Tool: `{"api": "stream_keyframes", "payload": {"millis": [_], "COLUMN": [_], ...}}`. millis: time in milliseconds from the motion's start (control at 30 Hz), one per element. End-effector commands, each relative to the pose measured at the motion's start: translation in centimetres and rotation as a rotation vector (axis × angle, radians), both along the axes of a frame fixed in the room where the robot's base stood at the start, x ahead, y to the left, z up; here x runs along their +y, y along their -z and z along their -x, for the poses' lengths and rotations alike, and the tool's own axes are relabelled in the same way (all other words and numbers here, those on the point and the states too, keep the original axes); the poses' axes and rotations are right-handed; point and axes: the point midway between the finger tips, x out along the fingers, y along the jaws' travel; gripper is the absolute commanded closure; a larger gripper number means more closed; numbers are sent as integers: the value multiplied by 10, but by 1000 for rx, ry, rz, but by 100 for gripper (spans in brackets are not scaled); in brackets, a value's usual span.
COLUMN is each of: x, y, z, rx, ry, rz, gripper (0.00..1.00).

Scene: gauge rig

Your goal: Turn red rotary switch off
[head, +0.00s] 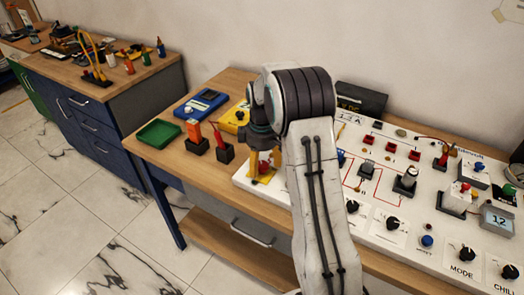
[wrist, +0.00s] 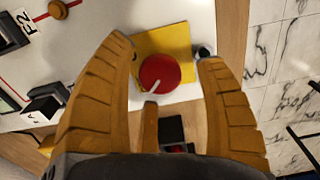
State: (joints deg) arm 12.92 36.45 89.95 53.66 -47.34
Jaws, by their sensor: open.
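The red rotary switch (wrist: 160,74) is a round red knob with a pale pointer mark, on a yellow square plate (wrist: 176,40) in the wrist view. In the head view the red knob (head: 264,168) shows small and partly covered at the left end of the white panel. My gripper (wrist: 165,52) is open and empty. Its two orange-brown fingers stand on either side of the knob in the wrist view, with a gap on both sides. In the head view my gripper (head: 265,158) points down over the knob. Whether a finger touches the plate I cannot tell.
The white panel (head: 385,240) carries several black knobs, jacks and switches to the right. Two black holders (head: 224,151) with upright orange and red pieces stand close left of the switch.

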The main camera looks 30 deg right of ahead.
Motion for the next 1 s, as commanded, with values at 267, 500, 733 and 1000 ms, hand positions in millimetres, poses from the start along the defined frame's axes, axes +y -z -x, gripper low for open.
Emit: {"api": "stream_keyframes", "payload": {"millis": [267, 500, 733, 1000], "x": [0, 0, 0, 0], "y": [-43, -82, -105, -114], "z": [-1, -1, 0, 0], "rx": [-4, -3, 0, 1], "ry": [0, 0, 0, -1], "rz": [1, 1, 0, 0], "gripper": [35, 35, 35, 35]}}
